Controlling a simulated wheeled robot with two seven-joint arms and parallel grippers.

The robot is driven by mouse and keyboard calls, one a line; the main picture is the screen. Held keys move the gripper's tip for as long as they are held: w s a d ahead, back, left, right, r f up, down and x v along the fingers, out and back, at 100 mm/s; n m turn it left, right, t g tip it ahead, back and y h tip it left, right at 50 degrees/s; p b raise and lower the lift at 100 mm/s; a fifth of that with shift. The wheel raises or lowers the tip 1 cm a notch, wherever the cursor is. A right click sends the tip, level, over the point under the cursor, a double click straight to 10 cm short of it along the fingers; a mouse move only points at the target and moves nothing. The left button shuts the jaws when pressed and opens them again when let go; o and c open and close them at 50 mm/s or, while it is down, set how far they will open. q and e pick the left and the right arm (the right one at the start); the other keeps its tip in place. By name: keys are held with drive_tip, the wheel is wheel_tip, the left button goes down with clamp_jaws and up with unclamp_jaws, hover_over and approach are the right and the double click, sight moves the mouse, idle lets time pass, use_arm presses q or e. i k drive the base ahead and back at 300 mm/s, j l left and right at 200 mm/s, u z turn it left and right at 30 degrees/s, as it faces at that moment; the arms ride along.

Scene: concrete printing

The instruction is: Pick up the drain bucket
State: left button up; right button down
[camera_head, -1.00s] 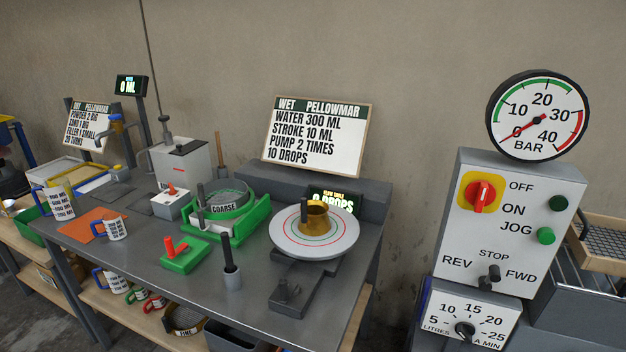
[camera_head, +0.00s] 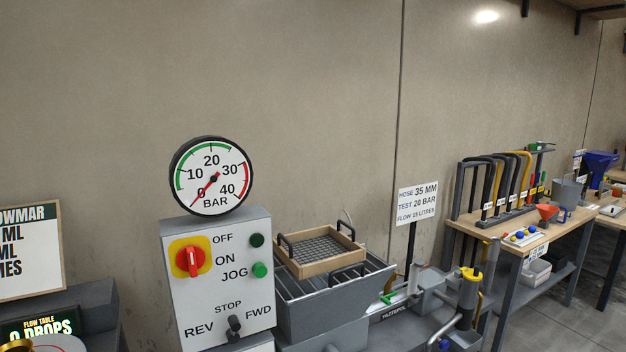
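A grey bucket-like container (camera_head: 567,191) stands on the wooden-topped bench at the right. It is small and far off, and I cannot tell whether it is the drain bucket. Neither of my grippers is in view.
A control box (camera_head: 218,285) with a pressure gauge (camera_head: 212,176) stands left of centre. A grey hopper (camera_head: 335,300) with a wood-framed sieve (camera_head: 320,248) is beside it. A sign (camera_head: 417,204) stands behind a pipe assembly. Floor shows at lower right.

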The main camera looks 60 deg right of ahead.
sight(567, 193)
drive_tip(key=z, duration=3.35)
drive_tip(key=i+l+z, duration=0.35)
drive_tip(key=i, duration=0.7)
drive_tip(key=i+z, duration=0.35)
drive_tip(key=i, duration=0.75)
drive_tip(key=i+u, duration=0.1)
drive_tip(key=i, duration=0.65)
drive_tip(key=i+u, duration=0.1)
drive_tip(key=i, duration=0.65)
drive_tip(key=i+l+u, duration=0.15)
drive_tip(key=i, duration=0.6)
